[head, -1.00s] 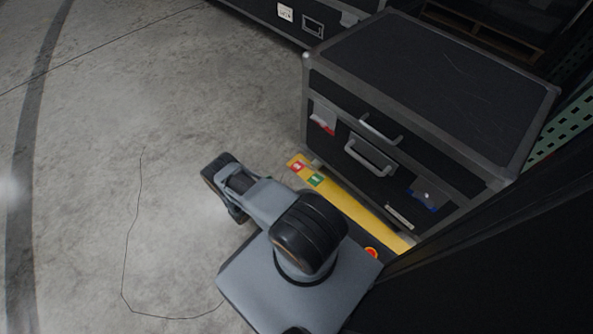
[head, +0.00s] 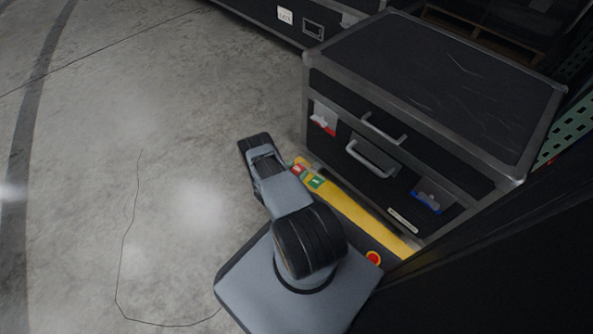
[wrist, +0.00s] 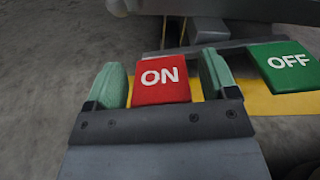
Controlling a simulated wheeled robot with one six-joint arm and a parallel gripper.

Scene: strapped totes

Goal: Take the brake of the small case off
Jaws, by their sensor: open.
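The small case (head: 420,85) is black with metal edges and stands on the right in the head view. At its lower left front are a red pedal (head: 298,169) and a green pedal (head: 316,182). In the wrist view the red pedal (wrist: 161,82) reads ON and the green pedal (wrist: 287,66) reads OFF, to its right. My gripper (wrist: 163,80) is open, with its two green fingertips to the left and right of the red pedal in the picture. I cannot tell whether they touch it. The green pedal lies outside the right finger. In the head view my fingers are hidden.
A yellow strip (head: 355,211) runs along the case's lower front. The case front has grey handles (head: 371,159) and red and blue tags. Another dark case (head: 313,28) stands behind. Green perforated racking (head: 573,95) is at the right.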

